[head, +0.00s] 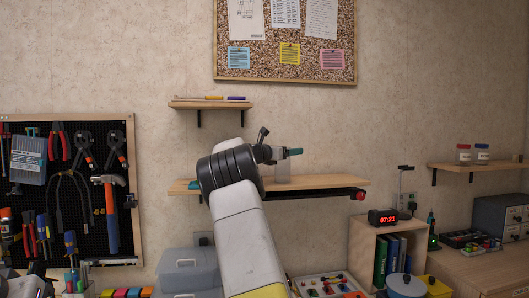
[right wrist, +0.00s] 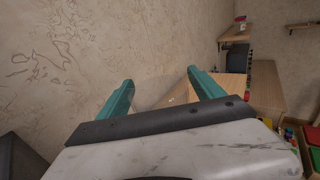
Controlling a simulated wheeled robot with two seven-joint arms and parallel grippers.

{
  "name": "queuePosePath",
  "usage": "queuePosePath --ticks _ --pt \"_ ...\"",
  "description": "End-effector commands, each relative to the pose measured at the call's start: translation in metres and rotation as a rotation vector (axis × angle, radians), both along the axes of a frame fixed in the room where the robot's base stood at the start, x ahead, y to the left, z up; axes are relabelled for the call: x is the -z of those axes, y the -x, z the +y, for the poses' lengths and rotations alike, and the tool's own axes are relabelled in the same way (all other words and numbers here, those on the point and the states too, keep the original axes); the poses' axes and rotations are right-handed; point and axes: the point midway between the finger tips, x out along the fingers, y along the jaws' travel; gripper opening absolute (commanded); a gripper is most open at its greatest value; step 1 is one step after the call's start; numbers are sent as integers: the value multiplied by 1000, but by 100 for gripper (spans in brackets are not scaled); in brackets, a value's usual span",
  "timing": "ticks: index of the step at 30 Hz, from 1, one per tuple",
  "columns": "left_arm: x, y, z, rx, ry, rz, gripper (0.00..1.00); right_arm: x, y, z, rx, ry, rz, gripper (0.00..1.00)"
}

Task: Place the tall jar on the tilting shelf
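The tilting shelf (head: 325,182) is the middle wooden board on the wall in the head view, with a dark red-ended bar under its right part. A clear, faint tall jar (head: 282,174) stands upright on it, just below my right gripper (head: 289,153). My right arm covers the shelf's left-middle part. In the right wrist view my right gripper (right wrist: 161,92) has its teal fingers wide apart. A faint see-through shape shows between them, and I see no clear contact with either finger.
A right-hand shelf (head: 478,166) holds two small jars (head: 464,153). A clock (head: 383,217) stands on a wooden cubby right of the tilting shelf. A tool pegboard (head: 90,185) is at left.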

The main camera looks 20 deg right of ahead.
Motion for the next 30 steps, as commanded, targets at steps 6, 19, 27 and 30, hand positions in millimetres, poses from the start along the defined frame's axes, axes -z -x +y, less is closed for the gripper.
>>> queuePosePath --ticks 6,19,27,30 --pt "0 0 0 0 0 0 36 -3 0 0 0 -1 -2 77" --pt "0 0 0 0 0 0 36 -3 30 76 -4 -2 1 77" --pt "0 0 0 0 0 0 36 -3 44 107 0 0 0 77" --pt "0 0 0 0 0 0 36 -2 46 110 1 0 1 77"
